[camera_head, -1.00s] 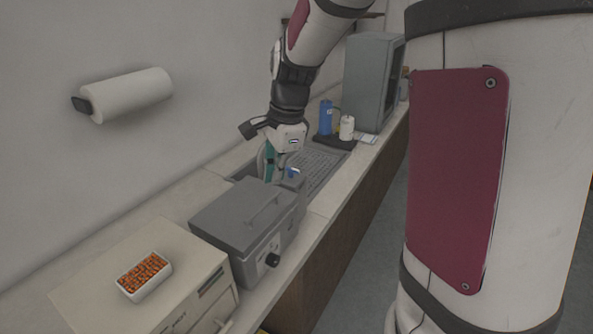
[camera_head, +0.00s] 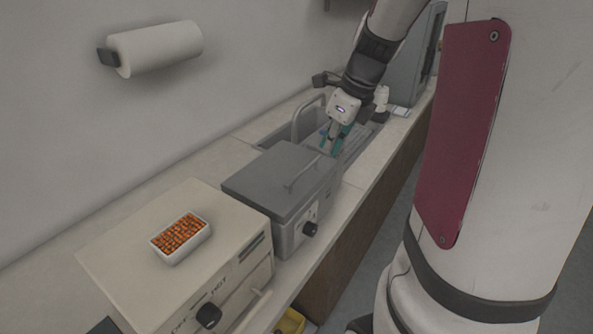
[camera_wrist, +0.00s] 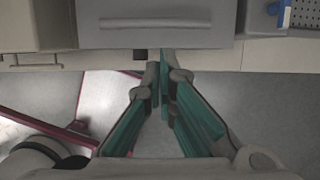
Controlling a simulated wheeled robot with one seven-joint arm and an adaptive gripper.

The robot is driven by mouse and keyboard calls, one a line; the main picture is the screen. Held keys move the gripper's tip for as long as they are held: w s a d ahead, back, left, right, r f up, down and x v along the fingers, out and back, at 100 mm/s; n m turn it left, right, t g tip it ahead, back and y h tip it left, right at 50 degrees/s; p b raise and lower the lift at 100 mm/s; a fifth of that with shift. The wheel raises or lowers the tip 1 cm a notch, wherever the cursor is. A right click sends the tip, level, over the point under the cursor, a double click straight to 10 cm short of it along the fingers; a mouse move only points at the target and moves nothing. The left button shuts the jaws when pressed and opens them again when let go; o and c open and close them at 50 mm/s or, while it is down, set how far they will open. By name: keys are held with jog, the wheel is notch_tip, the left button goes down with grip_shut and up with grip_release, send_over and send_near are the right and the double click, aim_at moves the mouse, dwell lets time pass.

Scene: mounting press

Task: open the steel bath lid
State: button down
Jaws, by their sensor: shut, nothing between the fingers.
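The steel bath (camera_head: 291,238) is a grey box on the counter with a black knob on its front. Its flat grey lid (camera_head: 262,178) lies shut, with a bar handle (camera_head: 302,174) along its front part. In the wrist view the lid (camera_wrist: 205,32) and its handle (camera_wrist: 157,23) fill the top middle. My gripper (camera_head: 329,147) has teal fingers and appears near the lid's far right corner in the head view. In the wrist view my gripper (camera_wrist: 160,68) is shut and empty, its tips just below the lid's edge and apart from the handle.
A beige oven-like unit (camera_head: 233,284) stands left of the bath with a white tray of orange pieces (camera_head: 180,238) on top. A sink with a curved tap (camera_head: 296,119) lies behind the bath. A paper roll (camera_head: 155,47) hangs on the wall. Floor (camera_wrist: 237,100) is open in front.

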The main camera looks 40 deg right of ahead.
aim_at(312, 182)
jog(key=b+x, duration=0.1)
jog(key=x, duration=0.8)
jog(key=shift+a+f, duration=0.1)
jog(key=shift+f, duration=0.25)
jog(key=shift+r, duration=0.15)
